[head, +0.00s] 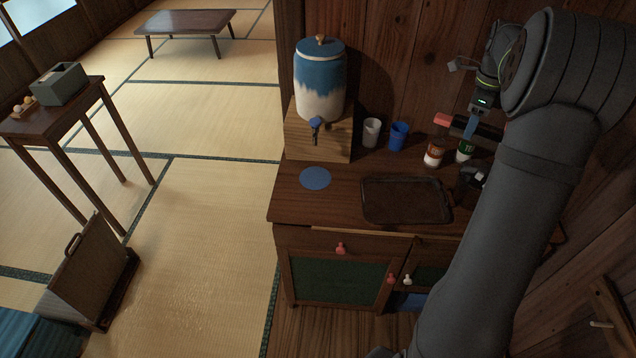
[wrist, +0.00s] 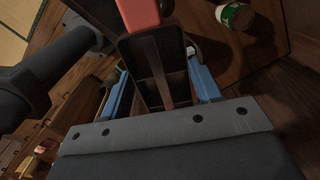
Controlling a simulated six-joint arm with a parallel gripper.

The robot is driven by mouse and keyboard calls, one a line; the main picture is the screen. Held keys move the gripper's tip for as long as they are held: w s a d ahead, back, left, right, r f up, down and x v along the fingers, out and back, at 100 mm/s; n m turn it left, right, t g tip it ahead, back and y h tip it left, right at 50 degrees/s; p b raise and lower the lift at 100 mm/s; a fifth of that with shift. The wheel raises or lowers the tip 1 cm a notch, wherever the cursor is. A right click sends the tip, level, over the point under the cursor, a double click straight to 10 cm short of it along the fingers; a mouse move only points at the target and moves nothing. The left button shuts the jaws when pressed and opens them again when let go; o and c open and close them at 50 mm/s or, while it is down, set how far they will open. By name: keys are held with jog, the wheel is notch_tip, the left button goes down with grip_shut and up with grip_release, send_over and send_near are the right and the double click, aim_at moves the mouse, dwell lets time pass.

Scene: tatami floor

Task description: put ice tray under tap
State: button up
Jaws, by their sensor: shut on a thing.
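A flat blue disc (head: 315,178) lies on the cabinet top below and in front of the tap. My gripper (head: 474,108) is at the right, above the cabinet's back right. Its blue fingers are shut on a dark, hollow, long thing with a red end, which looks like the ice tray (head: 457,123). In the wrist view the tray (wrist: 152,65) sits between the fingers, its red end away from the palm. Its far side is hidden.
A white cup (head: 371,132) and a blue cup (head: 398,136) stand between the crock and my gripper. Bottles with labels (head: 434,152) stand below the gripper. A brown serving tray (head: 400,203) lies at the front. The cabinet top around the blue disc is clear.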

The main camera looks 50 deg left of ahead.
jog(key=s+a+f+n, duration=0.6)
jog(key=s+a+n, duration=0.1)
jog(key=s, duration=0.3)
jog(key=s+a+f+n, duration=0.6)
jog(key=s+a+n, duration=0.2)
jog(key=s+a, duration=0.1)
jog(key=s+a+f+n, duration=0.6)
jog(key=s+a+n, duration=0.2)
jog(key=s, duration=0.3)
jog(key=shift+s+a, duration=0.2)
jog(key=shift+a, duration=0.4)
jog(key=shift+f, duration=1.95)
jog(key=shift+f, duration=0.1)
jog(key=o, duration=1.2)
jog(key=shift+f, duration=0.1)
notch_tip(320, 180, up, 12)
jog(key=shift+r, duration=0.2)
